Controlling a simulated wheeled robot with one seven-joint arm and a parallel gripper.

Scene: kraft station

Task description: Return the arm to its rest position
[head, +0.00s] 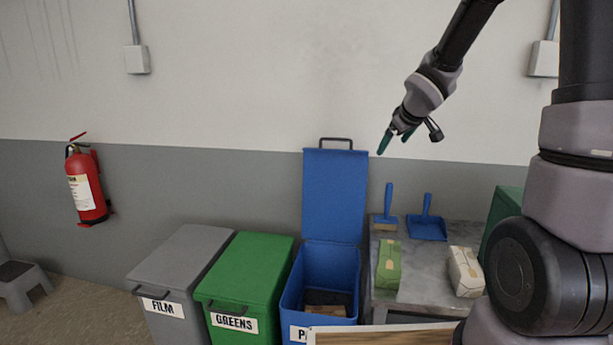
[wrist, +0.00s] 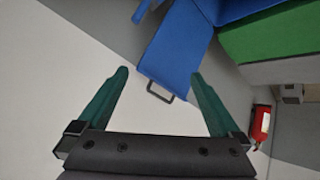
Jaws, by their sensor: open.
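My gripper (head: 396,142) is raised in front of the wall, above and to the right of the open blue bin's lid. Its green fingers point down. In the wrist view my gripper (wrist: 160,88) shows both fingers spread wide with nothing between them. The blue lid (wrist: 180,50) and its dark handle show beyond the fingertips, apart from them. My arm reaches in from the upper right of the head view.
The blue bin (head: 292,300) stands open with brown material inside. A grey FILM bin (head: 177,262) and green GREENS bin (head: 250,265) are closed. A grey table (head: 415,270) holds a brush, dustpan and two cartons. A fire extinguisher (head: 85,185) hangs left. Air around my gripper is clear.

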